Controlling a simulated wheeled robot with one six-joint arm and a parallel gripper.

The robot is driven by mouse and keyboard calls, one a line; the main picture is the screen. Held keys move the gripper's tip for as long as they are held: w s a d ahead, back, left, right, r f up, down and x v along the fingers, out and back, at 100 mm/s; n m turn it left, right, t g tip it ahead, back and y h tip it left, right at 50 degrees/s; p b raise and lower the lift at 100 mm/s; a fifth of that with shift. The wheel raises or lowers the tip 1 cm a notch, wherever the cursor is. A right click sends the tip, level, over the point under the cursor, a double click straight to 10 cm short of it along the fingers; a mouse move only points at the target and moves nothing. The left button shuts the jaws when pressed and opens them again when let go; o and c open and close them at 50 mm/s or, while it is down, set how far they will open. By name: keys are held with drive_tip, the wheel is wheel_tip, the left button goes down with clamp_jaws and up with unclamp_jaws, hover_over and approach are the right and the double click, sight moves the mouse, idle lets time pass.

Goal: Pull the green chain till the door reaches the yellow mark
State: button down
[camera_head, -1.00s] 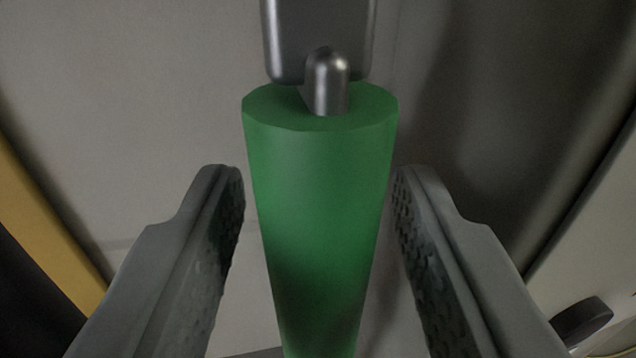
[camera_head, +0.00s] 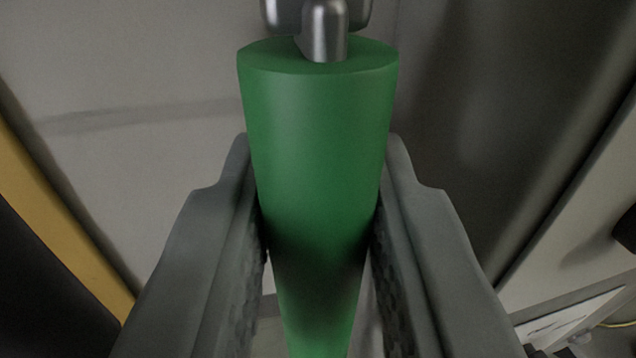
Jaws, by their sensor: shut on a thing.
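A green cylindrical handle (camera_head: 318,130) hangs upright in the middle of the view, tapering toward the bottom. A grey metal link (camera_head: 324,30) is fixed in its top and joins the metal piece above, cut by the top edge. My gripper (camera_head: 318,185) is shut on the green handle, one dark grey finger pressed to each side. The door and the rest of the chain cannot be made out. I cannot tell whether the yellow strip at the left is the yellow mark.
A yellow strip (camera_head: 62,215) runs slantwise at the left edge beside a dark area. A pale grey wall or panel (camera_head: 130,60) lies behind the handle. A dark object (camera_head: 626,230) and a pale sheet-like surface (camera_head: 570,318) show at the lower right.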

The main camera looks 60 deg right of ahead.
wheel_tip(320, 180, down, 16)
drive_tip(key=shift+f, duration=0.1)
drive_tip(key=c, duration=1.3)
unclamp_jaws()
drive_tip(key=shift+a, duration=0.1)
drive_tip(key=v, duration=1.7)
drive_tip(key=shift+s+a, duration=0.15)
